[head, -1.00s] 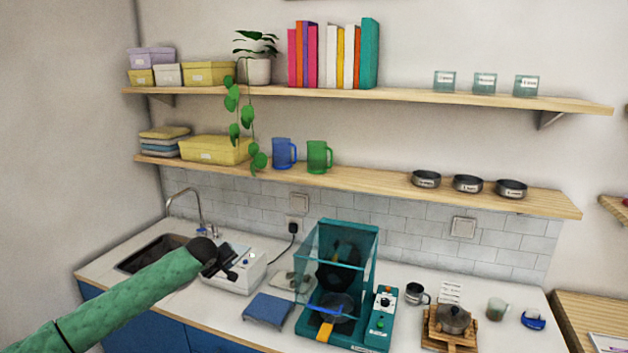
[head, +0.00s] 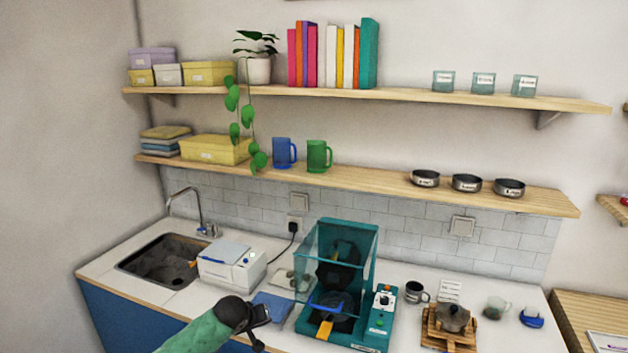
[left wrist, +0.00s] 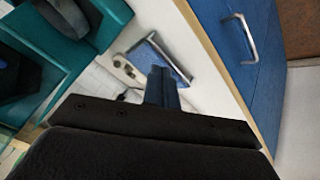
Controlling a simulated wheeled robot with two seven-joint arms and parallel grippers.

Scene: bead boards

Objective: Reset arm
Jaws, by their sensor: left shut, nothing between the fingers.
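My left arm comes in from the bottom of the head view in a green sleeve. Its black gripper (head: 262,330) is over the front edge of the counter, in front of the blue pad (head: 274,306) and left of the teal machine (head: 357,329). The gripper is shut and empty. In the left wrist view the shut fingers (left wrist: 162,85) point toward the counter, with part of the teal machine (left wrist: 90,25) at the upper left. My right gripper is not in view.
The counter (head: 120,262) holds a sink (head: 158,262), a white box-shaped device (head: 232,270), a metal mug (head: 414,291) and a pot (head: 452,316) on a wooden stand. Blue cabinets with a handle (left wrist: 247,35) lie below the edge. Two shelves (head: 365,186) hang above.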

